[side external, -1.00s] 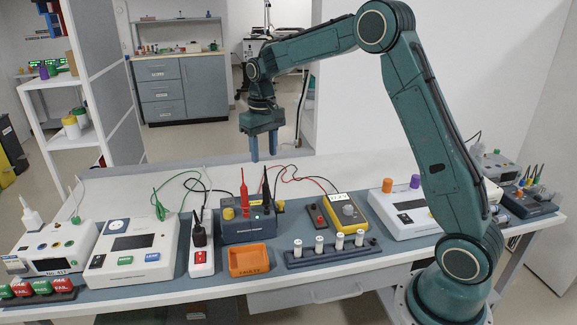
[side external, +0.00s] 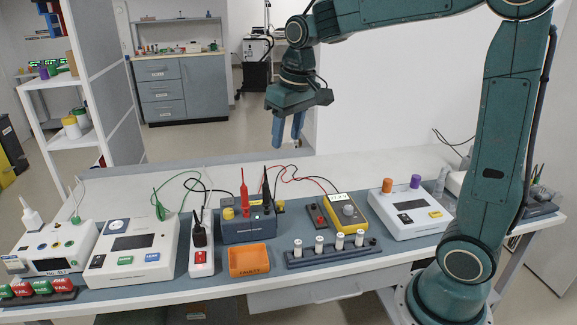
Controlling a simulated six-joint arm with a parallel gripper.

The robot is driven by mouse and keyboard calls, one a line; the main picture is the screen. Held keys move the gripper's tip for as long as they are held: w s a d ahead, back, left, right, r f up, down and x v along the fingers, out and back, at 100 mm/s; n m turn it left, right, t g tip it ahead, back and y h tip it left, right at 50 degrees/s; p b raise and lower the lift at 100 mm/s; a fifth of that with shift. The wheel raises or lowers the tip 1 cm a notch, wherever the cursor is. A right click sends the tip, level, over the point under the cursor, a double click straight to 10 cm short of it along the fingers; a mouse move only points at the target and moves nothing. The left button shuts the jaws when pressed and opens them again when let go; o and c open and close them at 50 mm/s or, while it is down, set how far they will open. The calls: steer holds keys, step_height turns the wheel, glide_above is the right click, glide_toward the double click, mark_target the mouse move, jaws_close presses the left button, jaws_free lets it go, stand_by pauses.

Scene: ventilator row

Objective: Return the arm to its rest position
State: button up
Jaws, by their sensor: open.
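My gripper (side external: 288,129) hangs from my green arm in the upper middle of the side view. Its blue fingers point down, beyond the back edge of the bench as seen here, and are apart from everything on it. I see nothing between the fingers. They overlap in this view, so the gap between them shows only in part. My arm rises from its base at the right of the bench and bends over to the left.
The back strip of the bench is clear.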

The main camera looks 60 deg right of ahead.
steer(key=s+a+n+t, duration=0.1)
steer(key=s+a, duration=0.1)
steer(key=s, duration=0.8)
steer(key=s+a+t, duration=0.2)
steer(key=s+a, duration=0.1)
steer(key=s, duration=0.7)
steer(key=shift+a+f+n, duration=0.15)
steer(key=shift+f+n, duration=0.25)
steer(key=shift+f, duration=0.05)
